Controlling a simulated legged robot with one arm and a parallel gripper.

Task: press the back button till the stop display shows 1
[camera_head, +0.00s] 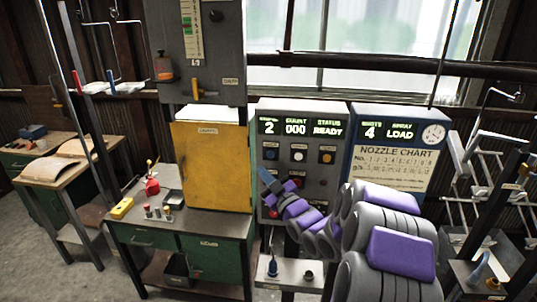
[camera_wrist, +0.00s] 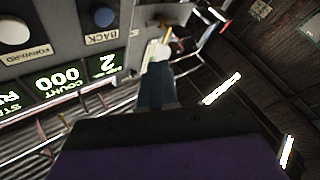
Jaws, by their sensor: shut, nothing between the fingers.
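The grey control panel (camera_head: 310,185) stands upright, its top row reading 2, 000 and READY. The left display, 2 (camera_head: 268,127), has a heading too small to read; the digit also shows inverted in the wrist view (camera_wrist: 107,65). The back button (camera_head: 270,154) is the dark blue one at the left of the upper button row. In the wrist view the round back button (camera_wrist: 103,15) sits beside its BACK label. My gripper (camera_head: 265,175) is shut and empty, just below the back button in the head view. Its closed fingers (camera_wrist: 158,75) appear right of the button; contact is not visible.
The white forward button (camera_head: 298,156) and an orange button (camera_head: 327,157) are beside the back button. A yellow cabinet (camera_head: 212,165) stands close left on a workbench (camera_head: 185,230). The nozzle chart board (camera_head: 395,165) is on the right, with a hanger rack (camera_head: 480,190) beyond.

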